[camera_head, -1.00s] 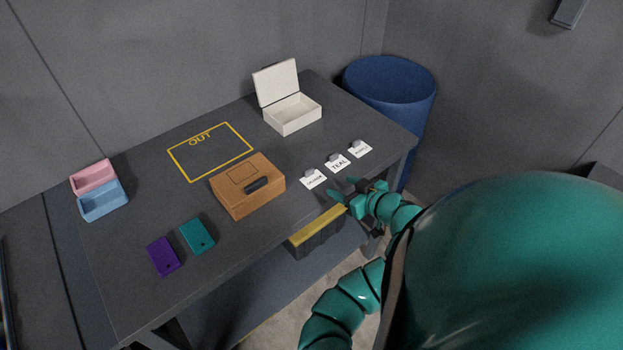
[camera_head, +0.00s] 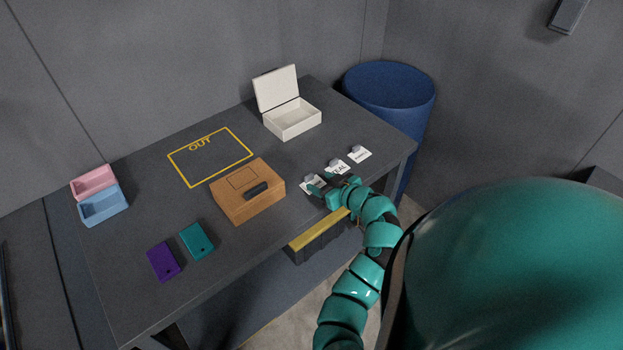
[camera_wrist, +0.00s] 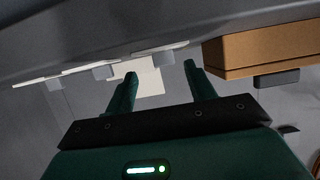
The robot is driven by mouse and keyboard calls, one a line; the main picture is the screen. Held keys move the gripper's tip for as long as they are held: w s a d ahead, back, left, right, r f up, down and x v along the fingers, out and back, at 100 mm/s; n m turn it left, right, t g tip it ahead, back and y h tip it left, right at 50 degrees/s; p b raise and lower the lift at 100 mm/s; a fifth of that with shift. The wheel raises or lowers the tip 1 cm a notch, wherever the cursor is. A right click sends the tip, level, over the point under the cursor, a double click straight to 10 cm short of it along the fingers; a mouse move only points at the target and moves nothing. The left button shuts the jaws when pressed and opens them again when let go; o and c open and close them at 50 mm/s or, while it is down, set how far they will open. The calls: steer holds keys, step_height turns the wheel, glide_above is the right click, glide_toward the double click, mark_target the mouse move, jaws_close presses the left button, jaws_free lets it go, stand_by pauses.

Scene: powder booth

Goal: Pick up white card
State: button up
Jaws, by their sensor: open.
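Three small white cards with grey clips lie in a row near the table's right front edge. The nearest white card (camera_head: 307,186) is partly hidden by my gripper (camera_head: 320,184); the middle card reads TEAL (camera_head: 338,168), and the far card (camera_head: 360,154) has lettering too small to read. In the wrist view my gripper (camera_wrist: 160,71) is open, its two fingers apart. A white card (camera_wrist: 150,82) shows between and beyond the fingertips, with a grey clip at its upper edge. I cannot tell whether a finger touches it.
A brown box (camera_head: 248,193) with a dark handle stands left of my gripper. An open white box (camera_head: 293,119), a yellow OUT outline, teal (camera_head: 197,241) and purple (camera_head: 164,261) pieces, and pink and blue trays are on the table. A blue barrel (camera_head: 390,90) stands behind.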

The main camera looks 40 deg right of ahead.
mark_target(311, 177)
steer(key=shift+w+a+p, duration=0.1)
steer(key=shift+w+p, duration=0.45)
steer(key=shift+w, duration=0.05)
steer(key=w+p, duration=0.2)
steer(key=shift+w+a+f, duration=0.2)
steer(key=shift+w+a, duration=0.1)
steer(key=shift+a, duration=0.05)
steer(key=shift+w+f+p, duration=0.35)
steer(key=shift+w+f, duration=0.2)
steer(key=shift+w, duration=0.2)
steer(key=c, duration=1)
steer(key=shift+c, duration=0.2)
